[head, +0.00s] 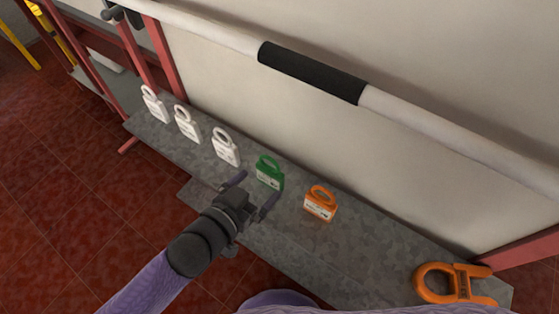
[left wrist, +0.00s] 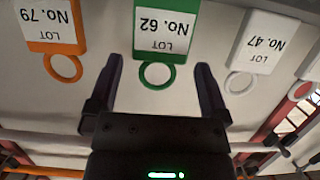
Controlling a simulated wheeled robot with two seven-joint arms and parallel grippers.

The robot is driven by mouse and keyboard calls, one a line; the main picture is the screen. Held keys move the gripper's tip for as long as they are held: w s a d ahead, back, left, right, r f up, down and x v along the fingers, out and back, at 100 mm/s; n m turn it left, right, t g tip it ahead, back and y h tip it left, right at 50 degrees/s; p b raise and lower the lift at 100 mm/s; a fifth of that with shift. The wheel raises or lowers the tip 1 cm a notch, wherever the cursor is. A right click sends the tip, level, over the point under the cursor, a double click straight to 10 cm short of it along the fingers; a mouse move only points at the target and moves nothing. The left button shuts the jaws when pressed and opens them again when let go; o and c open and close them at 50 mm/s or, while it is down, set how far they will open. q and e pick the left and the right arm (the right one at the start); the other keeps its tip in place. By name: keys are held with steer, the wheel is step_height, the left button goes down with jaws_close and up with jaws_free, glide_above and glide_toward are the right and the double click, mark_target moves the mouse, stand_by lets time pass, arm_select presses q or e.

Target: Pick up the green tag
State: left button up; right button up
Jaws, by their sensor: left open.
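The green tag (head: 269,172) stands on the grey shelf (head: 290,240), between a white tag and an orange tag. It has a ring at its top and a white label. In the left wrist view the green tag (left wrist: 165,50) appears upside down, with the label reading "LOT No. 62". My left gripper (head: 254,190) is open, just in front of the green tag. In the left wrist view its two fingers (left wrist: 158,85) lie on either side of the green ring, with space between. The fingers hold nothing. My right gripper is not in view.
An orange tag (head: 320,204) stands close to the right of the green one. White tags (head: 226,147) (head: 187,124) (head: 155,104) stand to the left. A larger orange item (head: 452,284) lies at the shelf's right end. A pale rail with a black sleeve (head: 310,72) runs above.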

mark_target(268, 178)
arm_select(q)
steer(key=b+x, duration=0.1)
steer(key=x, duration=0.1)
steer(key=b+x, duration=0.1)
steer(key=x, duration=0.1)
steer(key=b+x, duration=0.1)
steer(key=x, duration=0.2)
steer(key=shift+a+f, duration=0.1)
steer(key=shift+f, duration=0.3)
steer(key=shift+w, duration=0.1)
steer(key=shift+r, duration=0.1)
steer(key=c, duration=1.2)
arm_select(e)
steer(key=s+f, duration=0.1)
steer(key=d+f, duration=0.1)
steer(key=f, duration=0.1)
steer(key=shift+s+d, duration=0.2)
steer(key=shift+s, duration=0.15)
